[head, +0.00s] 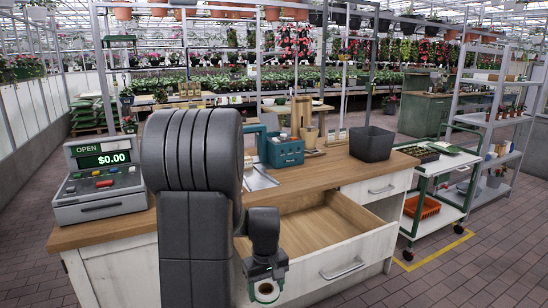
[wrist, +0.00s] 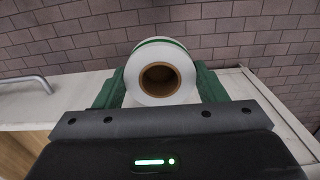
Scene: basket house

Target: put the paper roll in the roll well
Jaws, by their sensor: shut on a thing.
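The paper roll (head: 266,289) is white with a brown hollow core, and it is in my gripper (head: 265,284) at the bottom middle of the head view. In the wrist view the roll (wrist: 160,57) faces me end-on, with a green band on its side. The green fingers of my gripper (wrist: 160,88) are shut on it from both sides. The roll is in front of the open drawer, apart from the counter top. The grey cash register (head: 100,180) stands on the left end of the counter. I cannot make out the roll well; my arm hides part of the counter.
The wooden counter (head: 330,172) has an open, empty-looking drawer (head: 310,225) with a metal handle (head: 342,269). A teal crate (head: 283,150) and a dark bin (head: 371,144) stand on it. A trolley (head: 440,185) is at the right. Brick floor is free in front.

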